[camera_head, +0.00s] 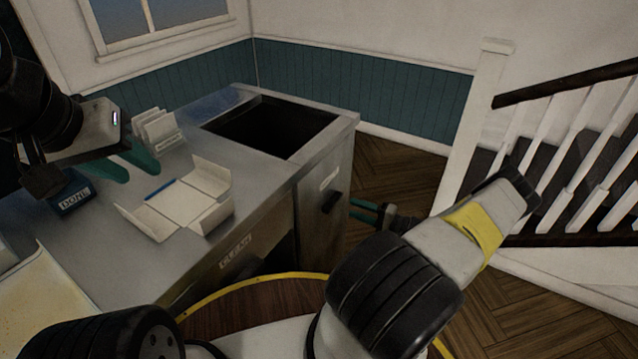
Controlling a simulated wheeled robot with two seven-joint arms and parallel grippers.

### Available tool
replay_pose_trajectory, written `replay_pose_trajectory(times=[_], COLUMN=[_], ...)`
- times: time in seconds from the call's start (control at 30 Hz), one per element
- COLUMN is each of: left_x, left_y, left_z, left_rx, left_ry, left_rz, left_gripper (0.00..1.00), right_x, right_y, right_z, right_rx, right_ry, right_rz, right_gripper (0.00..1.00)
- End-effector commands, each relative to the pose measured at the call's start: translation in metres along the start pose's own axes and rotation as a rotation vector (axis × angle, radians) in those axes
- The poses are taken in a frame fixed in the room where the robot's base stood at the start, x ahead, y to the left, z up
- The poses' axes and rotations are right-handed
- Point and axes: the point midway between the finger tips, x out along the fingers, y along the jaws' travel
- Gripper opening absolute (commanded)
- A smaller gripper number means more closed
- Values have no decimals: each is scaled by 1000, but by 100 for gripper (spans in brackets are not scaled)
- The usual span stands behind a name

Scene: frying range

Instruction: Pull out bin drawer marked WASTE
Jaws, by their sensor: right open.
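The bin drawer (311,222) is a tall grey front at the right end of the metal counter. It carries a small white label (329,179), whose lettering is too small to read, and a black handle (332,202). It looks closed, flush with the counter. My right gripper (357,211) is open, its two green fingers pointing left toward the handle, with a small gap between them and it. My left gripper (142,174) is above the counter at the left, its green fingers apart and empty.
A dark rectangular opening (268,128) lies in the countertop above the drawer. An open paper box (178,199), white card holders (156,128) and a DONE block (74,199) stand on the counter. The stair railing (470,130) is at the right; wooden floor (395,172) lies beyond.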

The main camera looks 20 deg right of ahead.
Motion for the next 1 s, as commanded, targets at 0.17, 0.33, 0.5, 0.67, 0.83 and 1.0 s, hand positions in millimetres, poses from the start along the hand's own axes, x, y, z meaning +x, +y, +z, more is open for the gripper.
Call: replay_pose_trajectory(times=[0.17,0.33,0.5,0.67,0.83,1.0], left_x=[0,0,0,0,0,0], left_y=[0,0,0,0,0,0], left_z=[0,0,0,0,0,0], left_rx=[0,0,0,0,0,0], left_ry=[0,0,0,0,0,0], left_rz=[0,0,0,0,0,0], left_gripper=[36,36,36,36,36,36], right_x=[0,24,51,68,73,73], right_y=[11,11,10,10,10,10], right_z=[-2,-2,-3,-5,-5,-5], right_rx=[4,5,6,5,5,5], right_ry=[43,41,40,41,42,42], right_rz=[-22,-22,-22,-20,-20,-20], right_gripper=[42,42,42,42,42,42])
